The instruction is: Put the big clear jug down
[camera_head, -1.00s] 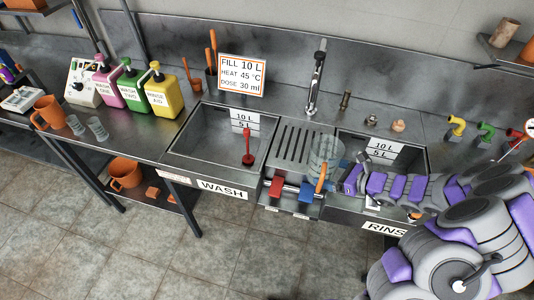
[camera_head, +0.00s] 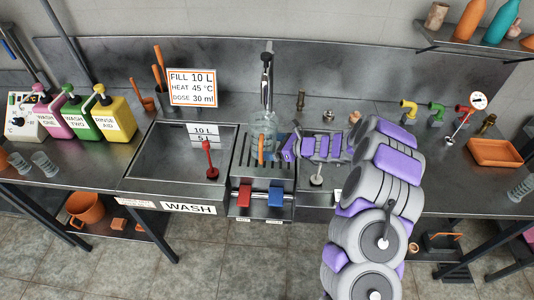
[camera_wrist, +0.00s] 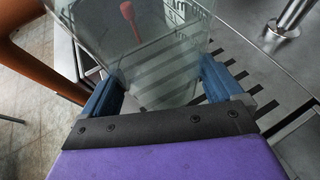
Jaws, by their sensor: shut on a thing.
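The big clear jug (camera_head: 264,125) is upright over the slatted drainer (camera_head: 246,156) between the two sinks, just in front of the tap (camera_head: 266,75). Its orange handle (camera_head: 261,150) faces the front edge. My gripper (camera_head: 284,149) reaches in from the right and is shut on the jug. In the wrist view the blue fingers of my gripper (camera_wrist: 162,92) flank the clear jug (camera_wrist: 160,45), and the drainer's dark slots show through it. I cannot tell whether the jug's base touches the drainer.
The wash sink (camera_head: 150,165) is left of the drainer, with a red plunger-like tool (camera_head: 209,160) in it. My arm covers most of the rinse sink. An orange tray (camera_head: 494,152) lies far right.

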